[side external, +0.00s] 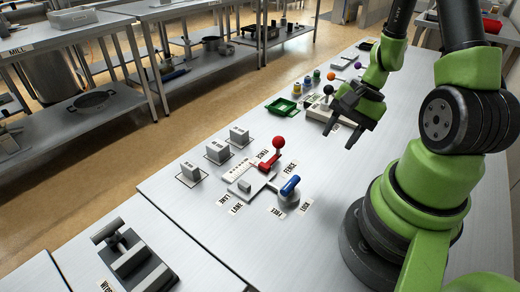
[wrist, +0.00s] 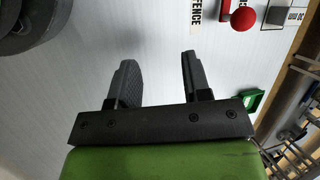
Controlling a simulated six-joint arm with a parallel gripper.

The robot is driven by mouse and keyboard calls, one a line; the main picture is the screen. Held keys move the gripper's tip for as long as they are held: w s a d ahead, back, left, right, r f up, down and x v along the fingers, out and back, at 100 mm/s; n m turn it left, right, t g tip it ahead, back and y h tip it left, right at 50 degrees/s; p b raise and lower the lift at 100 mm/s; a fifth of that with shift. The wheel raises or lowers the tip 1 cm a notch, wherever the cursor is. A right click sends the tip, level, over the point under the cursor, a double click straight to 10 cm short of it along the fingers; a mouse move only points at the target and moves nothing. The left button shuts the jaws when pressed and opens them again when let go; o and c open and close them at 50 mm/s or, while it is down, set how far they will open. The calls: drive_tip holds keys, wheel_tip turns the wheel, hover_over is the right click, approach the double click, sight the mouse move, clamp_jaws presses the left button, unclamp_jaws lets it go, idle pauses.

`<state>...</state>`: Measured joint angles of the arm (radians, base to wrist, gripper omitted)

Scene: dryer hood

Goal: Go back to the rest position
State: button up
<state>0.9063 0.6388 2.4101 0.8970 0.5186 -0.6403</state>
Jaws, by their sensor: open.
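My gripper (side external: 342,137) is open and empty, held above the table on the right, its two dark fingers pointing down and to the left. In the wrist view my gripper (wrist: 158,62) shows its two fingers apart, with only bare table between them. The red-knobbed lever (side external: 278,143) and the blue-handled lever (side external: 290,187) stand to the left of my gripper, apart from it. The red knob (wrist: 243,18) also shows at the top of the wrist view.
Grey blocks (side external: 239,135) sit on square marks left of the levers. A green tray (side external: 282,108) and several coloured knobs stand behind. A dark clamp-like device (side external: 130,260) is at the front left. The table between the blue lever and my base is clear.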

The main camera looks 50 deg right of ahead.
drive_tip(key=w+a+r+n+t+h, duration=0.1)
drive_tip(key=a+r+n, duration=0.45)
drive_tip(key=r, duration=0.35)
drive_tip(key=w+a+r+n+t+h, duration=0.1)
drive_tip(key=a+r+n+t, duration=0.1)
drive_tip(key=a+r+n, duration=0.35)
drive_tip(key=s+a+r+n+t, duration=0.1)
drive_tip(key=s+a+r, duration=0.2)
drive_tip(key=r, duration=0.4)
drive_tip(key=shift+s+r+t, duration=0.25)
drive_tip(key=shift+s+t, duration=0.15)
drive_tip(key=shift+s, duration=0.35)
